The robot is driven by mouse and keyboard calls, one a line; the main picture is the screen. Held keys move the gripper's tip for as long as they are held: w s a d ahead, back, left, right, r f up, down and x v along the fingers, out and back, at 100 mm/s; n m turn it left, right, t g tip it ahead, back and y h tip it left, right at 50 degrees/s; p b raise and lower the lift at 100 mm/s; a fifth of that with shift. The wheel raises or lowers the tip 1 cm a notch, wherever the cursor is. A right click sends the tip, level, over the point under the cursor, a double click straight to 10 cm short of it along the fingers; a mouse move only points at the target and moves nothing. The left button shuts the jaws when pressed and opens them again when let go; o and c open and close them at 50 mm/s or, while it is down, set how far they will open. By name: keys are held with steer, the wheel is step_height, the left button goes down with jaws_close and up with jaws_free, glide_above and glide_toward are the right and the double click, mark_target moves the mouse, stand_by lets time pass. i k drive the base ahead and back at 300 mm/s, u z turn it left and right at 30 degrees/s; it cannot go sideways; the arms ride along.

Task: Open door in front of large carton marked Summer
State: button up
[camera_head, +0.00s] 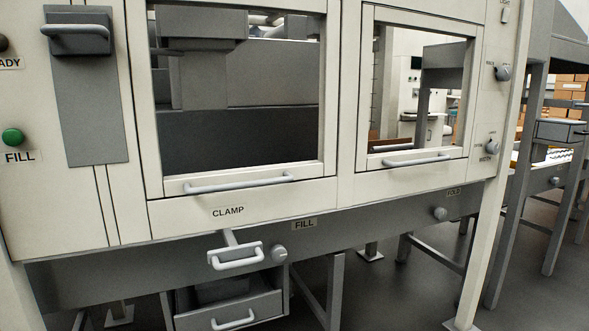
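A large cream-coloured machine front fills most of the head view. It has a left windowed door (240,168) with a grey bar handle (238,184) along its lower edge. A smaller right windowed door (366,85) has a similar bar handle (418,160). Both doors look shut. Grey machine parts show behind the left window. Through the right window I see grey posts and a room beyond, with a brown patch at the window's lower left. I cannot make out a carton marked Summer. My gripper is not in view.
Below are a grey pull handle (235,256), a drawer (232,306) and knobs. A green FILL button (12,136) and grey lever handle (76,38) sit at left. Cream posts and a grey stand (535,130) rise at right. Dark floor (400,300) shows lower right.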

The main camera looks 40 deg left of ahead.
mark_target(371, 13)
steer(key=u, duration=1.25)
steer(key=i, duration=0.5)
steer(key=k, duration=1.3)
steer(key=z, duration=0.6)
steer(key=i, duration=0.7)
steer(key=z, duration=0.65)
steer(key=i, duration=0.75)
steer(key=u, duration=0.6)
steer(key=i, duration=0.65)
steer(key=u, duration=0.5)
